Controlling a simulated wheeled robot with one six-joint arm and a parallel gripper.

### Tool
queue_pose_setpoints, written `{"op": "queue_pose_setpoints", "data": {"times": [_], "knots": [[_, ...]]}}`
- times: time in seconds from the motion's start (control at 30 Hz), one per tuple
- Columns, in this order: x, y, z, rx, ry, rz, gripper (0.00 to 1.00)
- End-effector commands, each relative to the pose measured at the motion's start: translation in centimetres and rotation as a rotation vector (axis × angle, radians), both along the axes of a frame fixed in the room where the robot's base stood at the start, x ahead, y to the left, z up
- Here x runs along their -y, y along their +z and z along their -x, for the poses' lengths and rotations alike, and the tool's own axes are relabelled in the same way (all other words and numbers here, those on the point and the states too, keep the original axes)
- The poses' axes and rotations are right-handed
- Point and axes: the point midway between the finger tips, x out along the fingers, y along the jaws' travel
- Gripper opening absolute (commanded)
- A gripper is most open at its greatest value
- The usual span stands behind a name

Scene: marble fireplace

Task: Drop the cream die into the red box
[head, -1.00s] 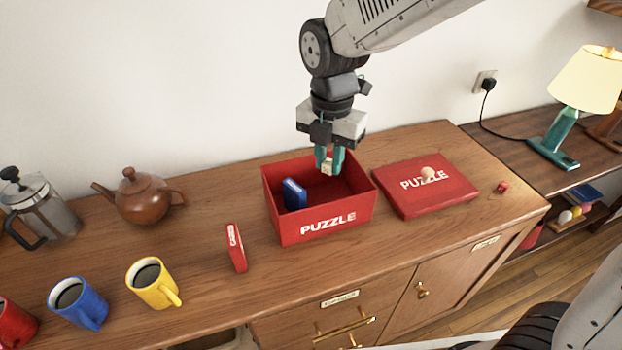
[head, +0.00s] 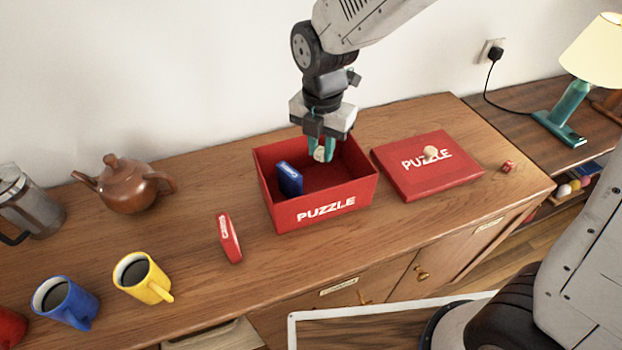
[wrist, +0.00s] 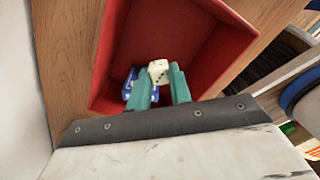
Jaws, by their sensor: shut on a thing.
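The cream die (head: 319,154) is held between the green fingertips of my gripper (head: 321,152). It also shows in the wrist view (wrist: 158,72), with dark pips, pinched between the tips. The red box (head: 325,207) stands open on the wooden cabinet top, with white PUZZLE lettering on its front. My gripper is shut on the die over the opening of the box, the tips at about rim height or lower; the exact depth is hard to tell. A blue card pack (head: 289,179) stands leaning inside the box at its left.
The red box lid (head: 428,184) lies to the right with a small cream piece (head: 431,152) on it. A red die (head: 508,166) lies beyond it. A red card pack (head: 229,238), a yellow mug (head: 140,277), a blue mug (head: 66,303) and a teapot (head: 124,186) stand left.

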Motion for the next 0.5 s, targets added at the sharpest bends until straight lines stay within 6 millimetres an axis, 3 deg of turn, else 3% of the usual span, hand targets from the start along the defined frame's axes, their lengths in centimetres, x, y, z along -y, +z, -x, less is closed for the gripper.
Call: {"op": "queue_pose_setpoints", "data": {"times": [0.17,0.2,0.3,0.5], "knots": [[0.09,-0.01,-0.03,0.0,-0.002,0.0,0.0],[0.11,-0.01,-0.04,0.0,-0.002,0.0,0.23],[0.14,0.0,-0.04,0.0,-0.002,0.0,0.46],[0.16,0.0,-0.05,0.0,-0.003,0.0,0.46]]}}
